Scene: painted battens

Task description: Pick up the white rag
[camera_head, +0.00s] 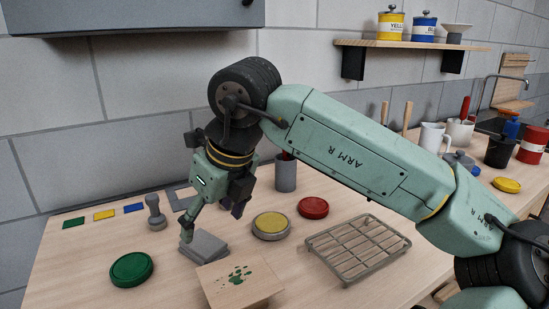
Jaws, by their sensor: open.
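A folded, flat grey-white pad that looks like the rag (204,248) lies on the wooden table, left of the middle. It looks more grey than white, and I see no other cloth. My gripper (212,221) points down just above and behind it, its fingers spread apart and nothing between them. The left fingertip is close to the rag's left edge; I cannot tell whether it touches.
A green lid (131,269) lies left of the rag, and a paint-stained wooden block (239,283) lies close in front. A yellow-topped tin (271,226), a red lid (313,207) and a wire rack (357,248) lie to the right. A grey stamp-like tool (155,213) stands behind left.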

